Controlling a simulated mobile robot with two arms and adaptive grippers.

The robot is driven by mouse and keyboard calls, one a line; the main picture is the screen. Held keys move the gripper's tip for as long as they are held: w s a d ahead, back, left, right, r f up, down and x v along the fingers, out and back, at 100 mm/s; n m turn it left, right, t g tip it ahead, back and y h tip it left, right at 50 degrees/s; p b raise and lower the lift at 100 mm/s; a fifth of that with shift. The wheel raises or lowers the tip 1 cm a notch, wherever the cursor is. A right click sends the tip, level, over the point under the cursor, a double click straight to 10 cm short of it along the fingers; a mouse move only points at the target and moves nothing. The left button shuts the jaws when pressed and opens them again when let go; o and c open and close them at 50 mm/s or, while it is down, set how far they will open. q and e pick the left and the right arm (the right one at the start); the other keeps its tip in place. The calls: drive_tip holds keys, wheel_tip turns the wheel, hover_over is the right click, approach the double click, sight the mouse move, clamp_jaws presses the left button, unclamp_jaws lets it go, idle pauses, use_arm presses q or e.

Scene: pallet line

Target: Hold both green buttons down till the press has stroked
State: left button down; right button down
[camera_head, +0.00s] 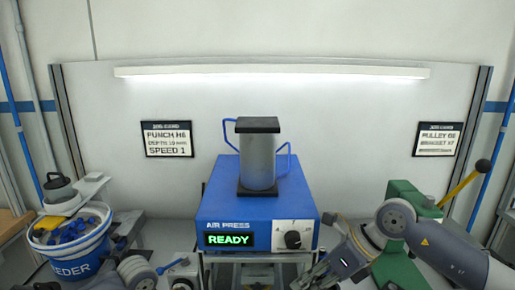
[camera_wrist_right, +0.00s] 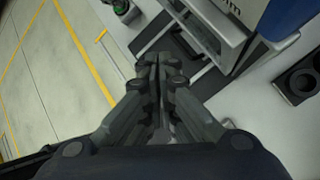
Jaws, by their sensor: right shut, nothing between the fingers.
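The blue air press (camera_head: 225,208) stands in the middle of the bench, with a grey cylinder (camera_head: 257,162) on top and a lit display (camera_head: 229,240) reading READY. A small pale box with a dark round top (camera_head: 182,278) sits left of the press. In the right wrist view a grey block with a dark ring (camera_wrist_right: 299,83) lies to the right of my fingers. My right gripper (camera_head: 312,276) is at the press's lower right; in the wrist view (camera_wrist_right: 160,62) its fingers are together and empty. My left gripper is not visible.
A feeder bucket (camera_head: 80,257) with blue parts stands at the left. A green machine with a yellow lever (camera_head: 462,188) stands at the right, behind my right arm. A black knob (camera_head: 293,240) is on the press front. Yellow-lined floor (camera_wrist_right: 50,80) shows beyond the bench.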

drive_tip(key=shift+s+d+f+n+g+h, duration=0.15)
drive_tip(key=shift+s+d+f+n+h, duration=0.2)
drive_tip(key=shift+d+f+h, duration=1.55)
drive_tip(key=shift+s+d+f+n+g+h, duration=0.1)
drive_tip(key=shift+s+d+f+n+h, duration=0.4)
drive_tip(key=shift+d+f, duration=2.65)
drive_tip(key=shift+s+d+f+n+g+h, duration=0.2)
drive_tip(key=shift+d+f+h, duration=1.4)
drive_tip(key=shift+f, duration=1.7)
drive_tip(key=shift+d+f, duration=0.2)
drive_tip(key=shift+f, duration=1.3)
